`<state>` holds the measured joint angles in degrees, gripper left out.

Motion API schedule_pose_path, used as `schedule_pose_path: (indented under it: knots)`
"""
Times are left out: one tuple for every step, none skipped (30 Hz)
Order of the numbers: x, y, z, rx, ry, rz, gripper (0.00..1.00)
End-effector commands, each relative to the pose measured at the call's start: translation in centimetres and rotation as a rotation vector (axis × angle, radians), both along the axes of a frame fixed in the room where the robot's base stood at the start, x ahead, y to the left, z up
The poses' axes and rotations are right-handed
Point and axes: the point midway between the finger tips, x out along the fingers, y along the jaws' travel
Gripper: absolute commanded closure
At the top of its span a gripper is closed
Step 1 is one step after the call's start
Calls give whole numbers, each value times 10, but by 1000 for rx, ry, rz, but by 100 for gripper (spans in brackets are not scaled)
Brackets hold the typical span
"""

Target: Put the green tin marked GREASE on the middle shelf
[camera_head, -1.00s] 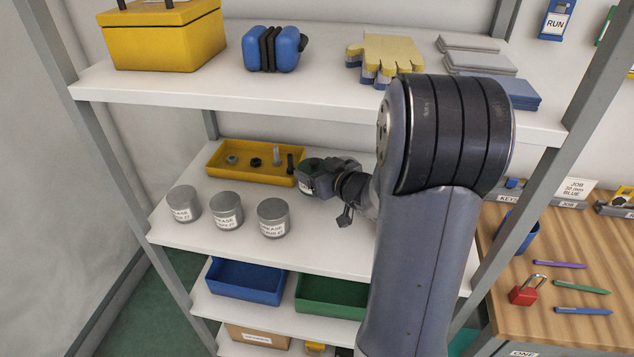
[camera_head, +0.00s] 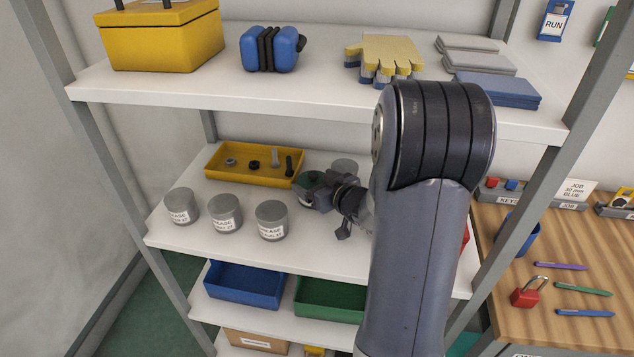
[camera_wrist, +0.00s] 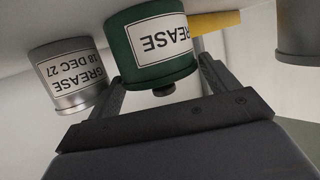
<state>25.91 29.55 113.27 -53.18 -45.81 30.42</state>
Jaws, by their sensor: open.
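The green tin marked GREASE (camera_wrist: 150,45) stands upright on the white shelf (camera_head: 215,261) below the top visible one. In the head view the tin (camera_head: 309,180) is partly hidden by my gripper (camera_head: 313,196). My gripper is open, with one finger on each side of the tin in the wrist view, which is upside down. I cannot tell whether the fingers touch it. A grey GREASE tin (camera_wrist: 70,72) stands close beside one finger. In the head view three grey GREASE tins (camera_head: 272,221) stand in a row towards the shelf's front left.
A yellow tray (camera_head: 222,177) of bolts lies behind the tins. Another grey tin (camera_head: 344,168) stands behind my gripper. The upper shelf (camera_head: 300,104) hangs overhead. Blue (camera_head: 242,285) and green (camera_head: 330,300) bins sit on the shelf below. Bare shelf shows in front of my gripper.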

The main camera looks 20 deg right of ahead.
Motion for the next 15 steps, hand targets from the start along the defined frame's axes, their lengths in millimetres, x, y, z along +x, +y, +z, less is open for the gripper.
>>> schedule_pose_path:
  knots:
    - [0, 0, 3, 0, 0, 0, 18]
    - [0, 0, 5, 0, -1, 0, 18]
    - [-4, -1, 5, 0, -1, -2, 18]
    - [-8, -2, 6, -1, 0, -2, 18]
    - [-12, -4, 7, -1, 0, -3, 18]
    - [-19, -5, 10, -1, -2, -4, 18]
    - [-25, -6, 12, -2, -1, -3, 18]
    - [-31, -7, 14, -2, -2, -4, 18]
    - [-40, -9, 17, -2, -1, -4, 18]
    - [-47, -11, 19, -2, -2, -7, 18]
    - [-53, -12, 21, -1, -2, -5, 18]
    - [-62, -14, 24, -1, -2, -6, 18]
    - [-68, -15, 26, -2, -2, -5, 18]
    - [-73, -16, 28, -1, -2, -6, 18]
    - [-80, -17, 30, -1, -2, -6, 18]
